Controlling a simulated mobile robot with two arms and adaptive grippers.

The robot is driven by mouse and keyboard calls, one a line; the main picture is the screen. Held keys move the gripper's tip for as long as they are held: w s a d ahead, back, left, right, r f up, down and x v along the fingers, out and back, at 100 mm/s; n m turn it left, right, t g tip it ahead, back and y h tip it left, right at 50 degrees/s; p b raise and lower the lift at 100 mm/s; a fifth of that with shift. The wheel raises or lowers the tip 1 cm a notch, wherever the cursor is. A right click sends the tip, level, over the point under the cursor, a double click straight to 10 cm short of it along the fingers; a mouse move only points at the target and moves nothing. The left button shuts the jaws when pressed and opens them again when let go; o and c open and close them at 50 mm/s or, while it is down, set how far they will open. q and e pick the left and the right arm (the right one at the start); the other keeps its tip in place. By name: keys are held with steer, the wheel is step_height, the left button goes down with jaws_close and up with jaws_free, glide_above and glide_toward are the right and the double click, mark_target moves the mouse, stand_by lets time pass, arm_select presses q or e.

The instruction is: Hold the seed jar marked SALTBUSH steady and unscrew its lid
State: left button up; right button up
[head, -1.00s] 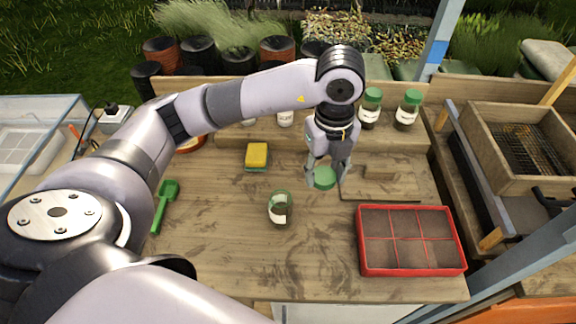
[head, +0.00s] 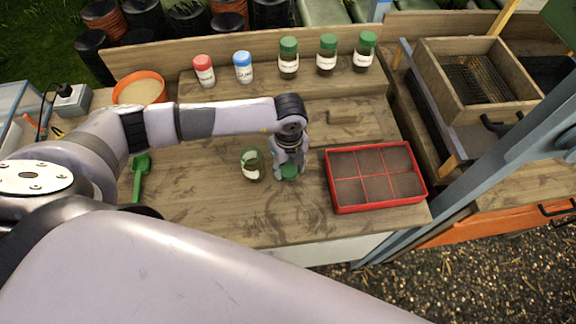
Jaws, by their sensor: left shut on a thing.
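An open glass jar (head: 252,165) with a pale label stands on the wooden bench, its mouth uncovered and something dark inside. Its label is too small to read. My left gripper (head: 289,166) points down just right of the jar, shut on a green lid (head: 289,173). The lid is apart from the jar and low over the bench; I cannot tell whether it touches the wood. My right gripper is not in view.
A red sectioned tray (head: 332,207) lies to the right. Several lidded jars, including a green-lidded one (head: 288,60), stand on the back shelf. A green scoop (head: 138,178) and an orange bowl (head: 140,78) are at left. The front of the bench is clear.

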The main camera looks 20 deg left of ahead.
arm_select(q)
steer(key=shift+f, duration=0.6)
steer(key=shift+f, duration=0.1)
steer(key=o, duration=0.8)
steer(key=shift+f, duration=0.1)
steer(key=o, duration=0.5)
